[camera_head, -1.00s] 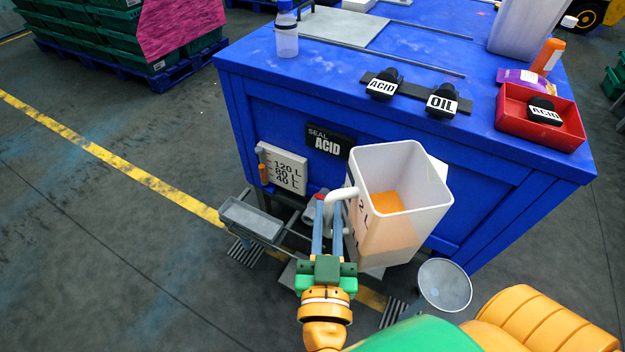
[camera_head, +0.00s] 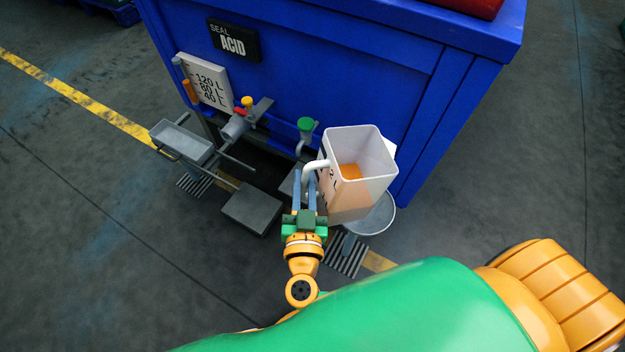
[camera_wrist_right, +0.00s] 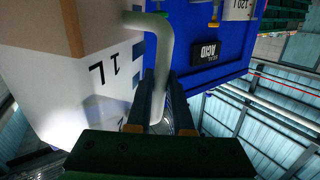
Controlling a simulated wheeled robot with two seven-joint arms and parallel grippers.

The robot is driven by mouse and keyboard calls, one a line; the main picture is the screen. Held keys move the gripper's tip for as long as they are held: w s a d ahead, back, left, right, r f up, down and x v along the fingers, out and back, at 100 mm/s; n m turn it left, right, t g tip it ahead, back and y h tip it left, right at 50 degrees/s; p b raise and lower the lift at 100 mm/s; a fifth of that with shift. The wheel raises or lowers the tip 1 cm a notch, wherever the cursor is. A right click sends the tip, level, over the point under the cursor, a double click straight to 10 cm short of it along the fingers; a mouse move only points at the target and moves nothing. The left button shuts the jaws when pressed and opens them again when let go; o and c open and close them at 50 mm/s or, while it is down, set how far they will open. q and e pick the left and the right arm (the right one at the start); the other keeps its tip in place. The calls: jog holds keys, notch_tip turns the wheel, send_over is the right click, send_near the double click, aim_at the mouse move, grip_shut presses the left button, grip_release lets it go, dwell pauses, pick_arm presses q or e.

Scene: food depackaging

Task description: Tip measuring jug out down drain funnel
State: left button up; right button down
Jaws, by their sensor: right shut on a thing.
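The measuring jug (camera_head: 345,200) is a translucent white square container with orange liquid in it, and it looks roughly upright. My right gripper (camera_head: 307,176) is shut on its white handle (camera_head: 316,166). In the right wrist view the jug (camera_wrist_right: 95,95) fills the left, and its pale handle (camera_wrist_right: 160,60) passes between the fingers (camera_wrist_right: 160,100). The drain funnel (camera_head: 382,217) is a round grey dish on the floor side, partly hidden behind the jug's lower right. The gap between jug and funnel cannot be told. My left gripper is not in view.
The blue cabinet (camera_head: 330,70) stands just behind the jug, with an ACID label (camera_head: 233,40) and a level gauge (camera_head: 205,82). Floor is open at right.

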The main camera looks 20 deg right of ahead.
aim_at(339, 149)
jog(key=shift+a+r+m, duration=0.4)
jog(key=shift+r+m, duration=0.15)
jog(key=shift+m, duration=0.15)
jog(key=shift+a+r+m+b, duration=0.2)
jog(key=shift+m+b, duration=0.2)
jog(key=shift+m, duration=0.1)
jog(key=m+b, duration=0.1)
jog(key=m+y+b, duration=0.1)
jog(key=m+g+b, duration=0.1)
jog(key=m, duration=0.1)
jog(key=shift+d+r+b, duration=0.1)
jog(key=shift+d+b, duration=0.15)
jog(key=shift+b, duration=0.1)
jog(key=shift+d+r+m+y+p, duration=0.4)
jog(key=shift+d+r+m+p, duration=0.1)
jog(key=shift+p, duration=0.55)
jog(key=d+m+y+p, duration=0.3)
jog(key=d+m, duration=0.4)
jog(key=d, duration=0.2)
jog(key=shift+s+f, duration=0.35)
jog(key=shift+s, duration=0.1)
